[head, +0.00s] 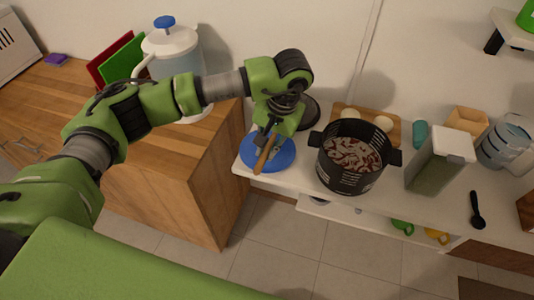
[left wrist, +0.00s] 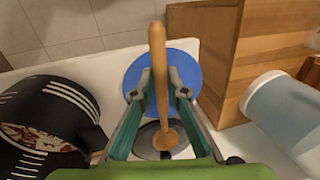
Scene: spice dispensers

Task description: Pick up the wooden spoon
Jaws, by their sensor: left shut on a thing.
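The wooden spoon (left wrist: 158,70) is between the fingers of my left gripper (left wrist: 159,88); its handle points away toward the top of the left wrist view and its rounded end is close to the camera. In the head view the spoon (head: 265,154) shows below my left gripper (head: 268,138), over a round blue plate (head: 283,158). The gripper is shut on the spoon. Whether the spoon touches the plate I cannot tell. The blue plate also shows in the left wrist view (left wrist: 187,72). My right gripper is not in view.
A black pot (head: 348,182) with food in it stands right of the plate. A wooden cabinet (head: 222,175) rises to the left, with a white pitcher (head: 172,48) on it. A clear container (head: 437,168) and black spoon (head: 477,210) are farther right on the white counter (head: 390,205).

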